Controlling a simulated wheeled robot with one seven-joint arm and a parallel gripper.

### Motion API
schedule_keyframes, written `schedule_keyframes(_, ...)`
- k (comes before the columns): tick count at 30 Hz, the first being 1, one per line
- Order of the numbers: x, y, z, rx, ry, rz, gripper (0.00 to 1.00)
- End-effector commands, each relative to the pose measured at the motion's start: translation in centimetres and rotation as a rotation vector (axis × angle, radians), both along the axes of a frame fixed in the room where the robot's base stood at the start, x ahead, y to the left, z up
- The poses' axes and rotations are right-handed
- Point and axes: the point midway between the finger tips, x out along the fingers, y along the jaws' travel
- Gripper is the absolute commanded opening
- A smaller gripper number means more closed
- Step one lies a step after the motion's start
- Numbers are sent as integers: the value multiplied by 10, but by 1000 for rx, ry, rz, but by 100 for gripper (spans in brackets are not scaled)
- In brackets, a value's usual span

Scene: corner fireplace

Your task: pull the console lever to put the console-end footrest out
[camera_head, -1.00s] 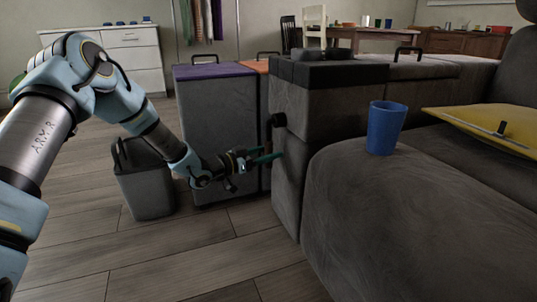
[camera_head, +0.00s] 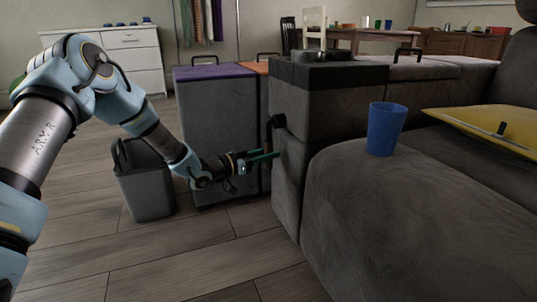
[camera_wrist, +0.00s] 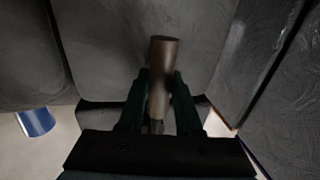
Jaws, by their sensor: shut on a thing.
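The console (camera_head: 325,103) is a grey upholstered block with a black top at the end of the sofa. My gripper (camera_head: 265,156) is low against its left side in the head view. In the wrist view, the green fingers of my gripper (camera_wrist: 162,82) are shut on a brown, rounded lever (camera_wrist: 164,52), one finger on each side. The lever's far end sticks out beyond the fingertips, in front of grey upholstery. I cannot tell which grey panel is the footrest.
A blue cup (camera_head: 385,128) stands on the sofa arm (camera_head: 345,180); a cup also shows in the wrist view (camera_wrist: 36,122). A purple-topped grey bin (camera_head: 218,100) stands behind my gripper, and a small grey bin (camera_head: 146,190) to its left. The front floor is clear.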

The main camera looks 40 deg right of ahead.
Motion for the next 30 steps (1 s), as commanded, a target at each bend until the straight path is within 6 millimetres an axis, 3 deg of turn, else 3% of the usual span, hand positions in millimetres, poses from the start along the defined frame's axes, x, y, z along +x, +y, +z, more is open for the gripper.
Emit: schedule_keyframes(30, 3, 7, 7, 62, -24, 0, 0)
